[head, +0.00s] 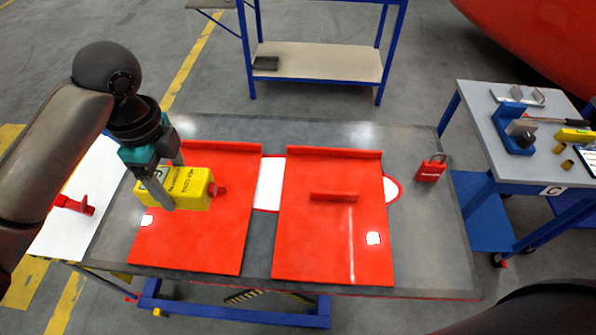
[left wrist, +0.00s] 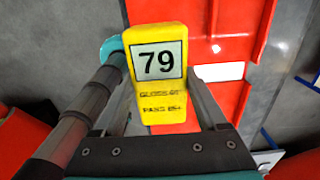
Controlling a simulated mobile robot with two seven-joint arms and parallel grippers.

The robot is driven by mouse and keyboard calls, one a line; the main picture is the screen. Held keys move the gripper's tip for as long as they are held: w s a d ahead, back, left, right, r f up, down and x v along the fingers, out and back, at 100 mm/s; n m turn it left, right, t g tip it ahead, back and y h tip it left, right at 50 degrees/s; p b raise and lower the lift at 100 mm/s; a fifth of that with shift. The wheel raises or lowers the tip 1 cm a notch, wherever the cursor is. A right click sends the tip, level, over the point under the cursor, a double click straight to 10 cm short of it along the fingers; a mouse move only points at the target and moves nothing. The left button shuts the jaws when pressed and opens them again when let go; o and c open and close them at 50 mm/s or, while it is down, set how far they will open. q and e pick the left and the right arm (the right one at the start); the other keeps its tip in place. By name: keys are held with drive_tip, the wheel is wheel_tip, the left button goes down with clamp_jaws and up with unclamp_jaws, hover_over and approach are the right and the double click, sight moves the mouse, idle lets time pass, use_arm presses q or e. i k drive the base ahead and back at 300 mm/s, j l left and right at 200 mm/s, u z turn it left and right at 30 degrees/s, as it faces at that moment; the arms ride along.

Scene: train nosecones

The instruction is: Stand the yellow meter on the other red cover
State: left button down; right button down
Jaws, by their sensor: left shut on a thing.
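The yellow meter (head: 186,188) is a box with a red tip on its right side, over the left red cover (head: 200,245) in the head view. My left gripper (head: 174,188) is shut on it. In the left wrist view the yellow meter (left wrist: 160,75) sits between the fingers, showing "79" and printed text. I cannot tell whether it touches the cover. The other red cover (head: 325,245) lies to the right on the grey table, with a raised red handle bar (head: 333,197) on it. My right gripper is not in view.
A red padlock (head: 431,170) stands on the table (head: 425,240) right of the covers. A side table (head: 480,130) at the right holds a blue tool (head: 512,130). A red item (head: 75,205) lies on a white surface at the left. The right cover is mostly clear.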

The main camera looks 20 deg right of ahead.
sight(333, 248)
drive_tip(key=k+l, duration=0.1)
drive_tip(key=l, duration=0.35)
drive_tip(key=k+l, duration=0.1)
drive_tip(key=l, duration=0.35)
drive_tip(key=k+l, duration=0.1)
drive_tip(key=l, duration=0.35)
